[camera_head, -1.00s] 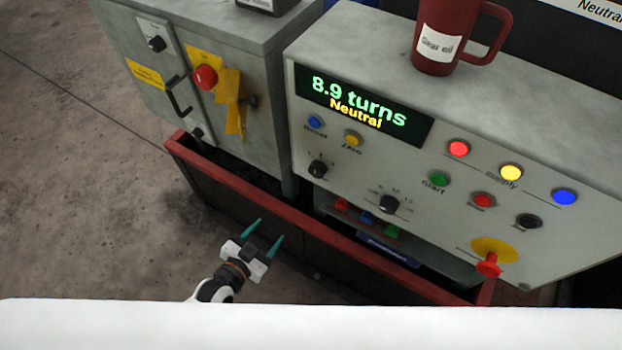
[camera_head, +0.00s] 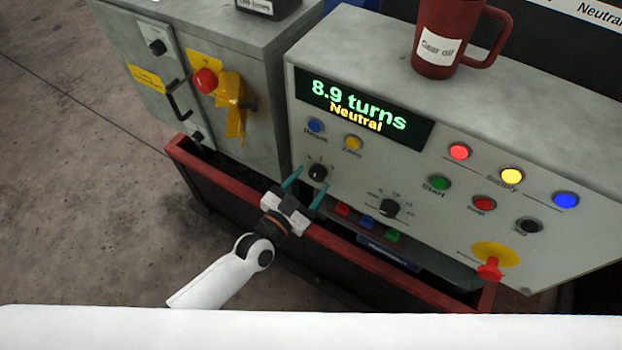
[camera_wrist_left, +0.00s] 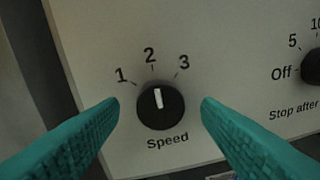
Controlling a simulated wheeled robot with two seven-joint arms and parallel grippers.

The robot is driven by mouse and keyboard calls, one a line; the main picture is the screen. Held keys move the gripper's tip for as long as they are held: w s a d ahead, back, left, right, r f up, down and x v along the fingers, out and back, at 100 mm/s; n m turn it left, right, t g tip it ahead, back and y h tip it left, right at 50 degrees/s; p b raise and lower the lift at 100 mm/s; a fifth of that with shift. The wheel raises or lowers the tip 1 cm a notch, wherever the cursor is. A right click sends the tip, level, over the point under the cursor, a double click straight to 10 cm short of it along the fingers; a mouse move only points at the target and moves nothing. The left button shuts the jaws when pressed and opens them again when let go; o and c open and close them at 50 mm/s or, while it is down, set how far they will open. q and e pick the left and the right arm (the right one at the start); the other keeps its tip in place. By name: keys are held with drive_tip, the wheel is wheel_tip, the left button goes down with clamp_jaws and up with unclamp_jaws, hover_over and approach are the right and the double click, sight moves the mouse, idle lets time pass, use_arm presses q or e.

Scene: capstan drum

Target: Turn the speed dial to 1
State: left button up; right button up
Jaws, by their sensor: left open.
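The speed dial (camera_head: 317,172) is a black knob on the light grey control panel, below the blue and yellow buttons. In the left wrist view the speed dial (camera_wrist_left: 160,105) has a white mark that points up, close to the 2, between 1 and 3. My left gripper (camera_head: 306,188) is open in front of the dial. Its teal fingertips (camera_wrist_left: 160,112) are on either side of the knob, apart from it as far as I can see. My right gripper is not in view.
A second knob, "Stop after" (camera_head: 389,208), sits right of the dial. A red-edged rail (camera_head: 375,264) runs below the panel. A mug (camera_head: 438,45) labelled gear oil stands on top.

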use_arm(q)
drive_tip(key=shift+w+d, duration=0.35)
drive_tip(key=shift+w, duration=0.15)
drive_tip(key=c, duration=1)
drive_tip(key=shift+f+n, duration=0.1)
drive_tip(key=shift+n, duration=0.3)
drive_tip(key=n+b, duration=0.1)
drive_tip(key=n, duration=0.2)
drive_tip(key=shift+n, duration=0.4)
drive_tip(key=shift+n+b, duration=0.8)
drive_tip(key=shift+n, duration=1.5)
drive_tip(key=shift+t, duration=0.3)
